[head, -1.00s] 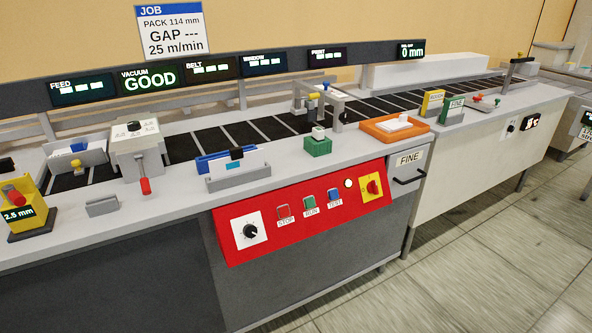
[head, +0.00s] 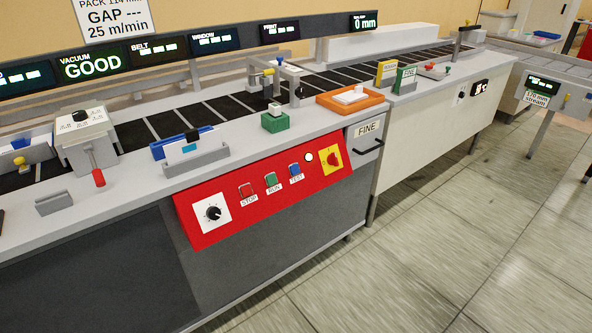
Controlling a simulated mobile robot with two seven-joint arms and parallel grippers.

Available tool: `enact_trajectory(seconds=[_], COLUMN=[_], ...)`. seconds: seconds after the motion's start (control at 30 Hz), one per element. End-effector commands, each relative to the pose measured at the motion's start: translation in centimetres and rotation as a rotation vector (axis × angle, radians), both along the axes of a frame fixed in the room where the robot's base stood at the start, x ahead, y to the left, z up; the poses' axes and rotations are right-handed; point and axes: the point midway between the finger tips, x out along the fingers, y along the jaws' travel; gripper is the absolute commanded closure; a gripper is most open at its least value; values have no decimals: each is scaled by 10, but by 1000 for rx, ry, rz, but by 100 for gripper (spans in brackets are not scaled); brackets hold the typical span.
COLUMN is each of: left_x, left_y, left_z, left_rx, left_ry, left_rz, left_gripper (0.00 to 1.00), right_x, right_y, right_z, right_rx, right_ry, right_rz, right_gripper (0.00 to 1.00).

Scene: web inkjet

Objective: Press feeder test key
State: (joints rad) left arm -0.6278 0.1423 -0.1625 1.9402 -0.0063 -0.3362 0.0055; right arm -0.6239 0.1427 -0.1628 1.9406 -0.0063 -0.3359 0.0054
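The blue TEST key (head: 294,170) is on the red control panel (head: 240,225) on the front of the feeder. A TEST label sits just below it. To its left are the green RUN key (head: 271,180) and the red STOP key (head: 246,190). To its right are a small pale round lamp (head: 309,157) and a yellow plate with a red rotary switch (head: 332,159). Neither of my grippers shows in the head view.
A black dial (head: 213,212) is at the panel's left end. A drawer marked FINE (head: 366,145) has a protruding handle. An orange tray (head: 352,105) and a green block (head: 274,122) stand on the top above. The tiled floor (head: 430,240) in front is clear.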

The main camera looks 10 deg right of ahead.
Motion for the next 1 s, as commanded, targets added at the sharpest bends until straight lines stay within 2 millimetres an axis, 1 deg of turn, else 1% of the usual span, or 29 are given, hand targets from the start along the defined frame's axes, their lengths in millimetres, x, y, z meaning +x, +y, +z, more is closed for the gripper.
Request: enact_trajectory(seconds=[0.03,0.07,0.7,1.0], left_x=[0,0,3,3], left_y=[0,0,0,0], left_z=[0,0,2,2], left_rx=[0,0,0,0], left_ry=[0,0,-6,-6], left_rz=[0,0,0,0], left_gripper=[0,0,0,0], right_x=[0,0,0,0], right_y=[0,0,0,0], right_z=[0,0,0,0], right_rx=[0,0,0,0], right_ry=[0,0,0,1], right_rz=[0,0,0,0], right_gripper=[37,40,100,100])
